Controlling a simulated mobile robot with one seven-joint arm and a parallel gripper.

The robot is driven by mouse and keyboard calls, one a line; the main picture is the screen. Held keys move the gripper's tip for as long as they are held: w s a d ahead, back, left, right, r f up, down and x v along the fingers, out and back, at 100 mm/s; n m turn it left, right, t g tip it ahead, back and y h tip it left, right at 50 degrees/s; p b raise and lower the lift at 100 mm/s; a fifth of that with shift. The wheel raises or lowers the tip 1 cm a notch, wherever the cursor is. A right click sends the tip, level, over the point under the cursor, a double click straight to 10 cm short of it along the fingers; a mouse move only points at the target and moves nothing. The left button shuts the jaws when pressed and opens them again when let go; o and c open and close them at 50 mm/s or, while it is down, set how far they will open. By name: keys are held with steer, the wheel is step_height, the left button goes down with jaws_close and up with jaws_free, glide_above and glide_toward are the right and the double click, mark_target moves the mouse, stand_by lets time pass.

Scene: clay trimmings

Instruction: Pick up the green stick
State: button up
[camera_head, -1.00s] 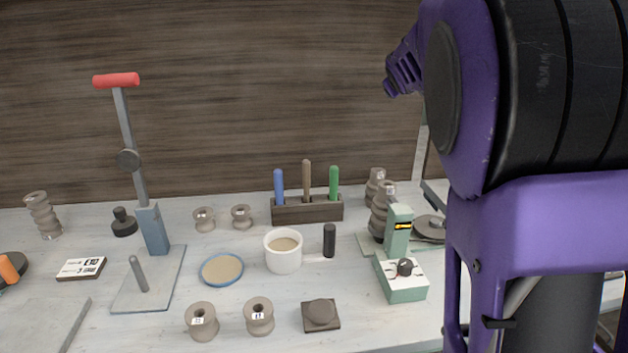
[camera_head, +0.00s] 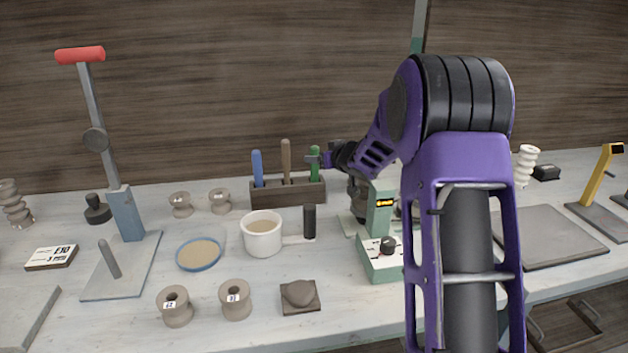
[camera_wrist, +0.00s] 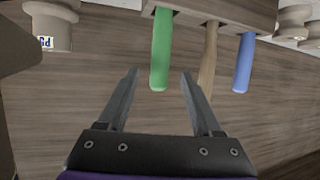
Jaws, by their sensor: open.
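The green stick (camera_head: 315,161) stands upright in the right end of a dark wooden rack (camera_head: 288,193) at the back of the bench. In the wrist view the green stick (camera_wrist: 161,50) hangs from the top of the picture, its free end just ahead of the space between the fingers. My gripper (camera_head: 312,159) is at the green stick's upper part in the head view; its fingers are small there and partly overlap it. In the wrist view my gripper (camera_wrist: 160,75) is open, with both fingers apart and nothing clearly held between them.
A brown stick (camera_head: 286,160) and a blue stick (camera_head: 257,169) stand in the same rack; the brown one (camera_wrist: 209,60) is close to my right finger in the wrist view. A white mug (camera_head: 262,238), black cylinder (camera_head: 309,221) and green device (camera_head: 381,250) stand in front. A wooden wall rises behind.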

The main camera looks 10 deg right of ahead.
mark_target(315, 174)
steer(key=x, duration=0.4)
steer(key=f+x, duration=0.1)
steer(key=x, duration=0.3)
steer(key=shift+s+f, duration=0.1)
steer(key=shift+s, duration=0.1)
jaws_close()
